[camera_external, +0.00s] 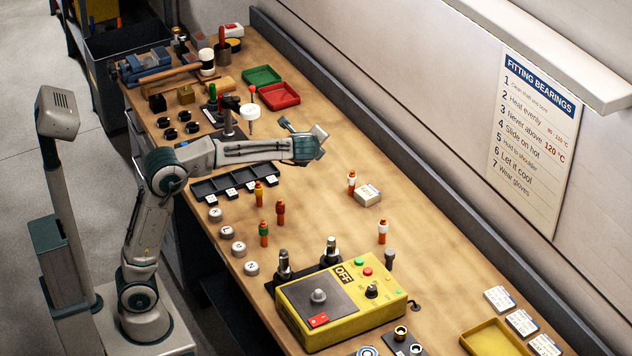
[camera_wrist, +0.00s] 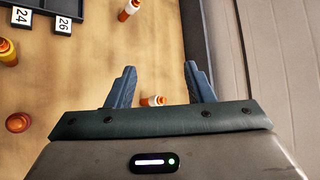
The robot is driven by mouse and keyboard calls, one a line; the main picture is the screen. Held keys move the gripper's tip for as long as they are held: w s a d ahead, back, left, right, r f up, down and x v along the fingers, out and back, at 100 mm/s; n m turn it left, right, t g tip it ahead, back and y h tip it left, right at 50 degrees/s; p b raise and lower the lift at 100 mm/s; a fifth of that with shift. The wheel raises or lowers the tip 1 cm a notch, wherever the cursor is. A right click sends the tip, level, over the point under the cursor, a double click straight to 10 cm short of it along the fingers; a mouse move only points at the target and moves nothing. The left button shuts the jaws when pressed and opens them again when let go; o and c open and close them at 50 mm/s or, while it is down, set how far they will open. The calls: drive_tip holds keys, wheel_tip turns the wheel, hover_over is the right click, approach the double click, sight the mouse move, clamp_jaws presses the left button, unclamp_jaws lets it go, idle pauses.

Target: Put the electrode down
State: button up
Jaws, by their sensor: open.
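Several small orange cylinders with coloured tops, which I take to be electrodes, stand on the bench in the external view: one with a yellow-orange top (camera_external: 259,194), a red one (camera_external: 281,212), a green-topped one (camera_external: 264,234) and two with white bands (camera_external: 351,183) (camera_external: 382,231). My gripper (camera_external: 313,139) is above the bench, past the end of the black numbered tray (camera_external: 236,187). In the wrist view my gripper (camera_wrist: 160,70) is open. An orange and white electrode (camera_wrist: 152,101) shows between the fingers, partly hidden by the palm; I see no finger touching it.
The yellow control box (camera_external: 340,304) stands at the front, marked OFF. Red (camera_external: 279,96) and green (camera_external: 262,75) trays lie farther back. A dark ledge and wall run along the bench's right side. Bare wood lies mid-bench.

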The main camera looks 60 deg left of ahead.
drive_tip(key=s+f+n+g+h, duration=0.3)
drive_tip(key=f+n+h, duration=0.55)
drive_tip(key=n, duration=0.85)
drive_tip(key=w+a+r+n+t+h+p, duration=0.15)
drive_tip(key=a+r+n+t+h, duration=0.35)
drive_tip(key=r+n, duration=0.65)
drive_tip(key=w+a+r+n+t+h+p, duration=0.15)
drive_tip(key=r+n+t+h, duration=0.5)
drive_tip(key=n, duration=0.75)
drive_tip(key=g, duration=0.2)
approach(352, 175)
drive_tip(key=shift+n+t, duration=0.25)
drive_tip(key=shift+n, duration=0.1)
drive_tip(key=s+a, duration=0.1)
drive_tip(key=s+a+f, duration=0.1)
drive_tip(key=a, duration=0.1)
drive_tip(key=shift+s+b, duration=0.3)
drive_tip(key=shift+s, duration=0.05)
drive_tip(key=shift+w+d+f, duration=0.1)
drive_tip(key=shift+d+f, duration=0.05)
drive_tip(key=shift+f, duration=0.1)
drive_tip(key=p+x, duration=0.1)
drive_tip(key=x, duration=1.2)
drive_tip(key=shift+w+d, duration=0.2)
